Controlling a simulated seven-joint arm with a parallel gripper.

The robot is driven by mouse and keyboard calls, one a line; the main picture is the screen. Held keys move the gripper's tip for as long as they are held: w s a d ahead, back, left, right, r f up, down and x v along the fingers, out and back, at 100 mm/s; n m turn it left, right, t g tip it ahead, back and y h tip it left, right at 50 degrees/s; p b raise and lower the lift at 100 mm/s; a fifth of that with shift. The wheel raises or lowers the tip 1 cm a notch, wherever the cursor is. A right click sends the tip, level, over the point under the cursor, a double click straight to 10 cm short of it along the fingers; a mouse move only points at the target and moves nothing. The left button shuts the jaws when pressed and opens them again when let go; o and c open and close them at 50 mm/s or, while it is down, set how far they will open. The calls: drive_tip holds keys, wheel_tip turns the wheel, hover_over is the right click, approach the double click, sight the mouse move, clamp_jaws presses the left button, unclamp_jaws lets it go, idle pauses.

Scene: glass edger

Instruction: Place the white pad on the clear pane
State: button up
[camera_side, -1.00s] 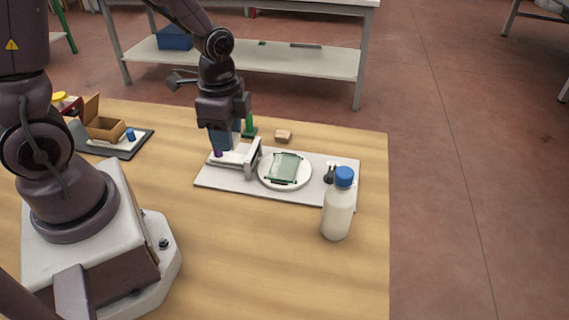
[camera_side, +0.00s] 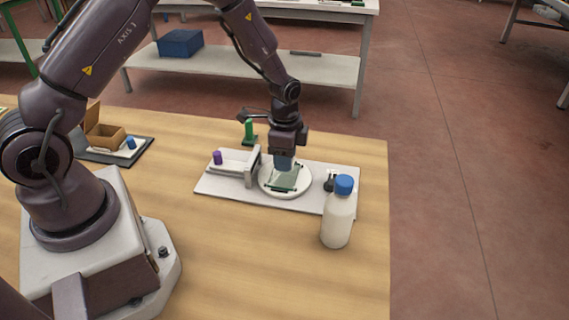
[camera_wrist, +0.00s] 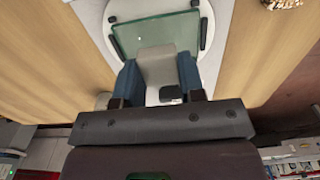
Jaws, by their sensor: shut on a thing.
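The clear pane (camera_side: 290,184), greenish with dark clips at its edges, lies on a round white disc (camera_side: 303,189). It also shows at the top of the wrist view (camera_wrist: 150,30). My gripper (camera_side: 284,166) points down just above the pane, over its far part. In the wrist view its blue fingers (camera_wrist: 159,78) are shut on the pale white pad (camera_wrist: 157,62). The pad overlaps the pane's near edge in that view; I cannot tell whether it touches the glass. In the side view the pad is hidden by the gripper.
The disc sits on a light base plate (camera_side: 225,191). An upright bracket (camera_side: 252,166) and a purple cylinder (camera_side: 217,158) stand to its left. A white bottle with a blue cap (camera_side: 339,215) stands at the front right. A green upright thing (camera_side: 249,131) stands behind.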

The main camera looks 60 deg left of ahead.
drive_tip(key=shift+s+f, duration=0.1)
drive_tip(key=shift+f, duration=1.1)
drive_tip(key=o, duration=0.9)
drive_tip(key=shift+f, duration=0.1)
drive_tip(key=s+d+r+n+t, duration=0.15)
drive_tip(key=s+r, duration=0.25)
drive_tip(key=r, duration=1)
drive_tip(key=s+d+r+n+t, duration=0.1)
drive_tip(key=s+r+n, duration=0.25)
drive_tip(key=r, duration=0.95)
drive_tip(key=shift+s+d+r+n+t, duration=0.45)
drive_tip(key=shift+s+r+n, duration=0.3)
drive_tip(key=shift+s, duration=1.45)
drive_tip(key=shift+s+d+r+n+t, duration=0.35)
drive_tip(key=shift+s+r+n+t, duration=0.4)
drive_tip(key=shift+s, duration=1.45)
drive_tip(key=shift+s+d+r+n+t, duration=0.45)
drive_tip(key=shift+s+r, duration=0.55)
drive_tip(key=shift+s, duration=1.2)
